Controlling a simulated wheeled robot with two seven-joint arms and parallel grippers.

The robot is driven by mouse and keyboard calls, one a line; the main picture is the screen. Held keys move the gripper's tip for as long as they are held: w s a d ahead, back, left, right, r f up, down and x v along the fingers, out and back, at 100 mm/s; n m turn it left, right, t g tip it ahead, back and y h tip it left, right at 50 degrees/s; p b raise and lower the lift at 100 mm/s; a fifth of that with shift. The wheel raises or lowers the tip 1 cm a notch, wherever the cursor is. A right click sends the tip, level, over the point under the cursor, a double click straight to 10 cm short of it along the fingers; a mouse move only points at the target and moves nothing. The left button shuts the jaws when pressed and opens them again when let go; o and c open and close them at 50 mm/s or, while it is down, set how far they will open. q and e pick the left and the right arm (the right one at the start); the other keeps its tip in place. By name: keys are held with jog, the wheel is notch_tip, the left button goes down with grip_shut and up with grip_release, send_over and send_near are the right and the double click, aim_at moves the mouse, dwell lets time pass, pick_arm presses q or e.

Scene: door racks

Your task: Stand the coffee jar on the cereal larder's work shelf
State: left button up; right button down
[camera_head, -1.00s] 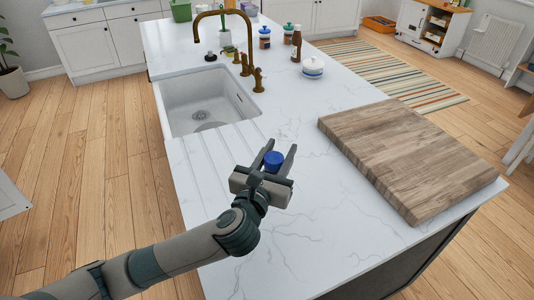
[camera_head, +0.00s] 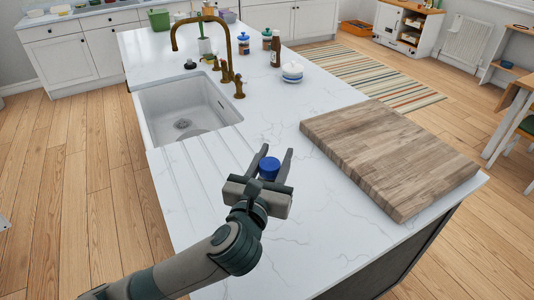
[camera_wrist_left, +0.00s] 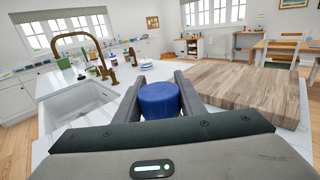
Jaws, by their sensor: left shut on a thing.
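My left gripper (camera_head: 274,156) is shut on a blue-capped thing, apparently the coffee jar (camera_head: 269,168). In the left wrist view the blue cap (camera_wrist_left: 159,101) sits between the two fingers; the body below the cap is hidden, so no label shows. In the head view the gripper appears over the white marble island top (camera_head: 330,235), left of the wooden board. I cannot tell the height of the jar above the top. My right gripper is not in view. I cannot tell the cereal larder or its work shelf in these views.
A thick wooden board (camera_head: 388,155) lies on the island's right side. A sink (camera_head: 185,110) with a brass tap (camera_head: 228,60) is at the left. A white cabinet (camera_head: 408,25) stands far right.

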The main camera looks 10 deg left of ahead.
pick_arm(q)
jog(key=s+a+f+n+y+b, duration=0.1)
jog(key=a+f, duration=0.3)
jog(key=a, duration=0.4)
jog(key=s+a+f+n+y+b, duration=0.1)
jog(key=s+a+f+y, duration=0.1)
jog(key=a, duration=0.6)
notch_tip(320, 180, down, 2)
jog(key=shift+s+a+f, duration=0.1)
jog(key=shift+s+a, duration=0.2)
jog(key=shift+s, duration=0.15)
